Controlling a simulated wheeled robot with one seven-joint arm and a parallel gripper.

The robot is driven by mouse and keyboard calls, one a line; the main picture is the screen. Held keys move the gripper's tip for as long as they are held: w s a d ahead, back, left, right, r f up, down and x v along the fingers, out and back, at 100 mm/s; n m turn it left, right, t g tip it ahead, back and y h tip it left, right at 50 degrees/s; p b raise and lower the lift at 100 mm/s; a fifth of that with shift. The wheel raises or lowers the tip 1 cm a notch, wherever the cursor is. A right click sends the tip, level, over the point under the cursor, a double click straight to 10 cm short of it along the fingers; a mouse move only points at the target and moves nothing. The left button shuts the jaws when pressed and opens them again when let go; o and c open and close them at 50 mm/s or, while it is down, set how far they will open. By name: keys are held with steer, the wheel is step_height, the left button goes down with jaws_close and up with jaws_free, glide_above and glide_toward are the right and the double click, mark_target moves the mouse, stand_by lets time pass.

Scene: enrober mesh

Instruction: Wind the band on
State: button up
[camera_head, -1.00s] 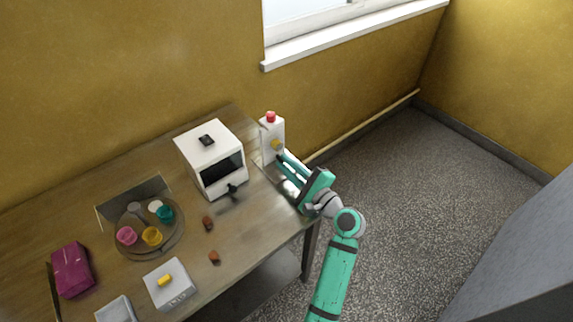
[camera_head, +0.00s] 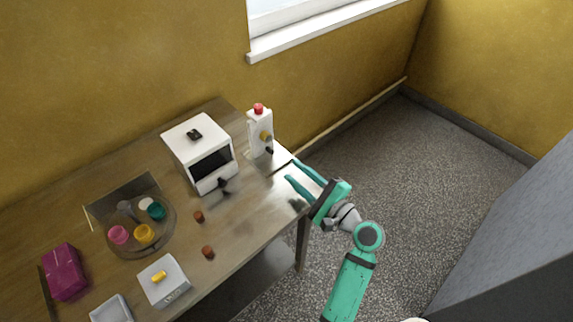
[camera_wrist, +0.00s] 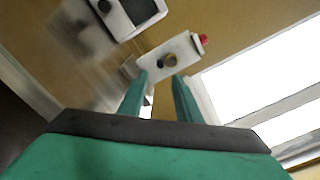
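A white upright box (camera_head: 258,134) with a red button (camera_head: 258,108) on top stands at the table's right end. A white machine (camera_head: 198,146) with a dark window stands to the left. I cannot make out a band.
A dark handle (camera_head: 223,185) sticks out from the machine's front. The front right tabletop is clear.

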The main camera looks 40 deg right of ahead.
steer(key=shift+s+d, duration=0.1)
steer(key=shift+s, duration=0.8)
